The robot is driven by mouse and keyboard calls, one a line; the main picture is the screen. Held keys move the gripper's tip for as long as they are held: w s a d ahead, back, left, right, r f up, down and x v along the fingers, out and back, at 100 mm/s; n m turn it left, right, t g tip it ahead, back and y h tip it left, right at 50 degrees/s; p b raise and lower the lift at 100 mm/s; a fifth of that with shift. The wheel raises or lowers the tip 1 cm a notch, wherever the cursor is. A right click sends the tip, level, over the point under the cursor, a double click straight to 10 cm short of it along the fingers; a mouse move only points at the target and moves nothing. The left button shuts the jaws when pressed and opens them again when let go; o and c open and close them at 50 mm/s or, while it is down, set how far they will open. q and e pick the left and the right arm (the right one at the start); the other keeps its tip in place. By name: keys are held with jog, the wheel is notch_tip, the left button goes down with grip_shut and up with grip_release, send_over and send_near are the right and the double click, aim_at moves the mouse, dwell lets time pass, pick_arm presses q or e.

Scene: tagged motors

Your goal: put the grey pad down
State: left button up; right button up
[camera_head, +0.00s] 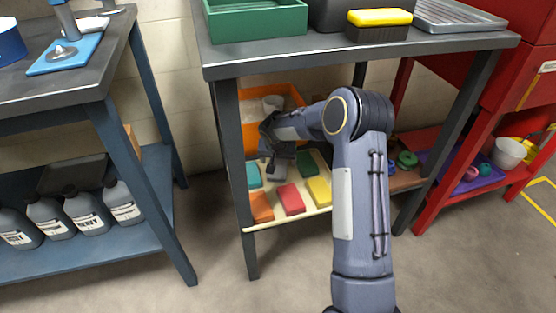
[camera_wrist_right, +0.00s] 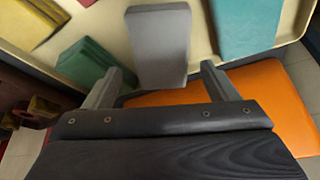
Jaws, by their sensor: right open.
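The grey pad (camera_wrist_right: 158,45) lies on the cream tray (camera_wrist_right: 112,22), between the teal pad (camera_wrist_right: 246,28) and the green pad (camera_wrist_right: 88,62) in the right wrist view. My right gripper (camera_wrist_right: 162,72) is open, with one finger on each side of the pad's near end. I cannot tell whether the fingers touch it. In the head view my right gripper (camera_head: 276,158) is over the back part of the tray on the lower shelf and mostly covers the grey pad. My left gripper is not in view.
Orange (camera_head: 262,207), red (camera_head: 291,199) and yellow (camera_head: 319,191) pads lie at the tray's front. An orange bin (camera_head: 246,138) stands behind the tray. The dark table top (camera_head: 320,44) is above, its legs beside the shelf.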

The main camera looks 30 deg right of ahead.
pick_arm(q)
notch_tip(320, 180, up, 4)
jog(key=p, duration=0.3)
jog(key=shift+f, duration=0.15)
pick_arm(e)
jog(key=v, duration=1.1)
